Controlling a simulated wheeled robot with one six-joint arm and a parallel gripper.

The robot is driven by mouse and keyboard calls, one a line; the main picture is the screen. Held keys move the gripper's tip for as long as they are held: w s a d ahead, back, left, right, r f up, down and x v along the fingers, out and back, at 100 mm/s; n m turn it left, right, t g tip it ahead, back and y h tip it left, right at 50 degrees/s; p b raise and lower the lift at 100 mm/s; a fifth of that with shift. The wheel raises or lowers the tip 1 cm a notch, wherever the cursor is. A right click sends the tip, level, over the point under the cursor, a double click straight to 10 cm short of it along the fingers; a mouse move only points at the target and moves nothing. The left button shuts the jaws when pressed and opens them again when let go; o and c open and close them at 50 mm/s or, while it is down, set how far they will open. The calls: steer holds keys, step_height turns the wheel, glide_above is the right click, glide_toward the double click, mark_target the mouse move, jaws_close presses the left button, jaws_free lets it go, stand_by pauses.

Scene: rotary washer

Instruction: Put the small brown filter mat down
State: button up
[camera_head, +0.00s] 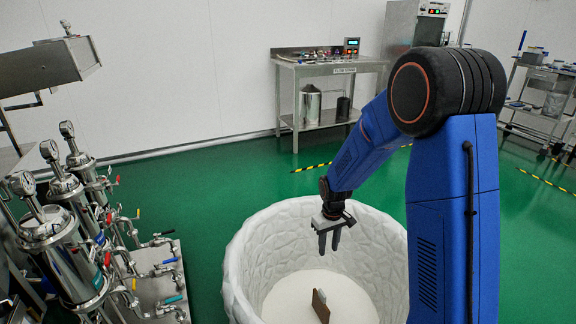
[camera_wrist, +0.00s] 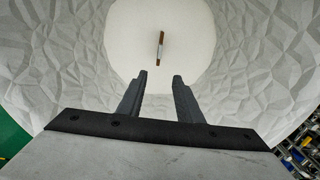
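The small brown filter mat (camera_head: 320,305) is inside the white tub (camera_head: 250,250), on its pale floor. It looks thin, stands on edge, and has a white part at its side. In the wrist view the mat (camera_wrist: 161,46) shows as a narrow brown strip beyond the fingertips. My gripper (camera_head: 329,240) is above the tub, pointing down, well clear of the mat. In the wrist view my gripper (camera_wrist: 160,76) has its two fingers apart with nothing between them.
The tub has a high, faceted wall all around. Steel filter housings (camera_head: 75,240) with gauges and coloured valve handles stand at the left. A steel table (camera_head: 330,68) with a small display unit is at the back wall. Green floor (camera_head: 190,205) is open between them.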

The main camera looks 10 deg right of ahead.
steer(key=s+d+r+m+t, duration=0.1)
steer(key=s+d+r, duration=0.1)
steer(key=s+r, duration=0.55)
steer(key=s+d+r+m+t, duration=0.15)
steer(key=s+r, duration=0.35)
steer(key=r, duration=0.6)
steer(key=s+d+r+t, duration=0.1)
steer(key=s+r, duration=0.2)
steer(key=s, duration=0.7)
steer(key=s+d+r+m+t, duration=0.1)
steer(key=s+r, duration=0.3)
steer(key=s, duration=0.6)
steer(key=shift+s+d+r, duration=0.25)
steer(key=shift+s+d, duration=0.05)
steer(key=shift+d, duration=0.25)
